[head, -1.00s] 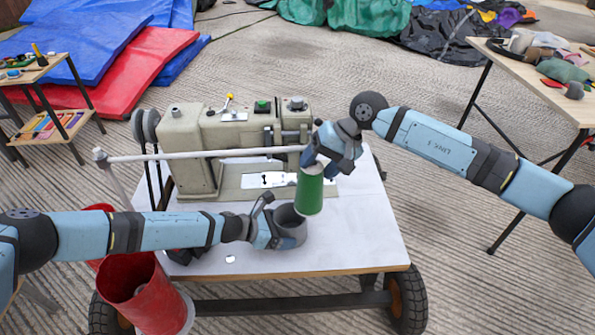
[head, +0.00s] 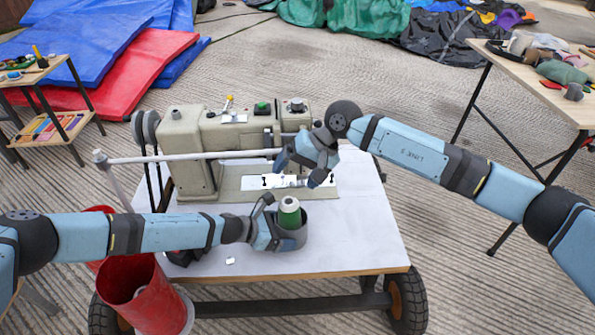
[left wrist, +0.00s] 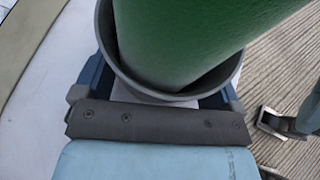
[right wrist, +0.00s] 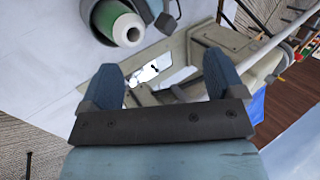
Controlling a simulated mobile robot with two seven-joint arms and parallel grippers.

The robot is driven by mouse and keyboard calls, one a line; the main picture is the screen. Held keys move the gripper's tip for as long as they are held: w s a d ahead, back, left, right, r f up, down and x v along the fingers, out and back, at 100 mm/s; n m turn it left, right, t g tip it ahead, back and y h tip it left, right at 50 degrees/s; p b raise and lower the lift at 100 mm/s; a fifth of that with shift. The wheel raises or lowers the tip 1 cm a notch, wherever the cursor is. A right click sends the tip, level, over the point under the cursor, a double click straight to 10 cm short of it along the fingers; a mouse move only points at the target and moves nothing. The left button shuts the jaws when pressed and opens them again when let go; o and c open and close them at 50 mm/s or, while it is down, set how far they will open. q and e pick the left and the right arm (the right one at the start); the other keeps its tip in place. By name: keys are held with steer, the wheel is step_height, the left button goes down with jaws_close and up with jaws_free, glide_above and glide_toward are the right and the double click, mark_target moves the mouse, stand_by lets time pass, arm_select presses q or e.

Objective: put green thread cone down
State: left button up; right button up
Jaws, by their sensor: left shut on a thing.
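The green thread cone (head: 289,213) stands inside a grey cup-like holder (head: 292,240) on the white-topped cart (head: 355,225). The cone also shows in the left wrist view (left wrist: 190,35) and, with its pale tip, in the right wrist view (right wrist: 118,22). My left gripper (head: 272,228) is shut on the grey holder, whose rim (left wrist: 108,40) lies between its fingers in the left wrist view. My right gripper (right wrist: 168,80) is open and empty. In the head view it hangs (head: 305,175) above and behind the cone, in front of the sewing machine.
The beige sewing machine (head: 205,150) stands at the back of the cart, close to my right gripper. A pale rod (head: 190,155) runs across in front of it. A red bin (head: 140,290) stands at the cart's front left. The cart's right side is clear.

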arm_select(q)
steer(key=shift+a+f, duration=0.1)
arm_select(e)
steer(key=v, duration=1.2)
arm_select(q)
steer(key=o, duration=0.4)
steer(key=shift+o, duration=0.2)
steer(key=shift+a, duration=0.1)
